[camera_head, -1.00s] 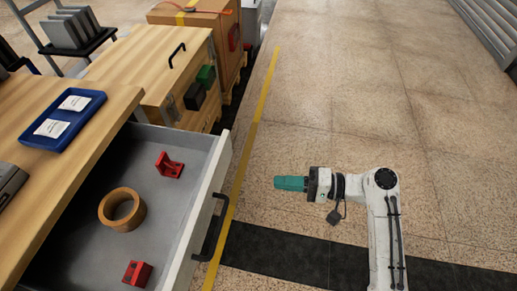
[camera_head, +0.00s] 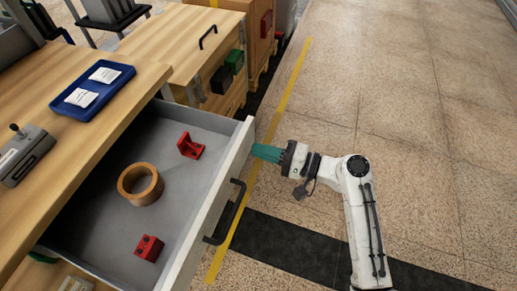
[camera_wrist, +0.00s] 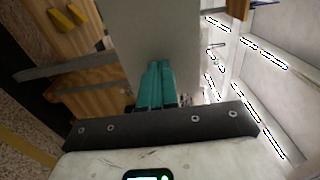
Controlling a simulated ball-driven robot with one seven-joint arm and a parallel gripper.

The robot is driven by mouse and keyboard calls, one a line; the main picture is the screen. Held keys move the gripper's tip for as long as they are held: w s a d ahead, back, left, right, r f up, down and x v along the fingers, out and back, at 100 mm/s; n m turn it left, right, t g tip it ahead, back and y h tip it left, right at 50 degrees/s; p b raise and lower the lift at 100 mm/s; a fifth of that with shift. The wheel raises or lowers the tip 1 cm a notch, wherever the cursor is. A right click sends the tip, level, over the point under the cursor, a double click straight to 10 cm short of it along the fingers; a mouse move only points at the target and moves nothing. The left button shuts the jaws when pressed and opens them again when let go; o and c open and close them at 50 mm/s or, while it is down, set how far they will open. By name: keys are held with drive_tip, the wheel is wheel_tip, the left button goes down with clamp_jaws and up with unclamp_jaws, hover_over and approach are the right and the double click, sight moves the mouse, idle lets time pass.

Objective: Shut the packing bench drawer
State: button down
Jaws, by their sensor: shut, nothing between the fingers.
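The packing bench drawer (camera_head: 105,190) is pulled out, its grey inside showing from above in the head view. Its pale front panel has a black handle (camera_head: 226,212) on the outer face. A brown tape roll (camera_head: 140,184) and two red brackets (camera_head: 191,146) lie inside. My gripper (camera_head: 254,150) is shut and empty, its teal fingers pointing left at the far end of the drawer front. The fingertips look at or very near the panel; contact is unclear. In the wrist view, the shut fingers (camera_wrist: 156,82) point at a grey panel (camera_wrist: 160,30).
The wooden bench top (camera_head: 100,122) carries a blue tray (camera_head: 93,88) and a grey device (camera_head: 22,155). A wooden cabinet (camera_head: 165,45) stands beyond the drawer. The floor (camera_head: 400,110) to the right is clear, with a yellow line (camera_head: 293,75) along the bench.

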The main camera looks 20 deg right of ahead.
sight(162, 128)
drive_tip(key=shift+w+a, duration=0.4)
drive_tip(key=shift+a, duration=0.1)
drive_tip(key=b+x, duration=0.8)
drive_tip(key=x, duration=2)
drive_tip(key=shift+w+a+f, duration=0.1)
drive_tip(key=shift+w+a, duration=0.15)
drive_tip(key=shift+a, duration=0.1)
drive_tip(key=shift+w+a, duration=0.2)
drive_tip(key=shift+w+a+r, duration=0.1)
drive_tip(key=shift+w+r, duration=0.05)
drive_tip(key=shift+r, duration=0.15)
drive_tip(key=shift+r, duration=0.1)
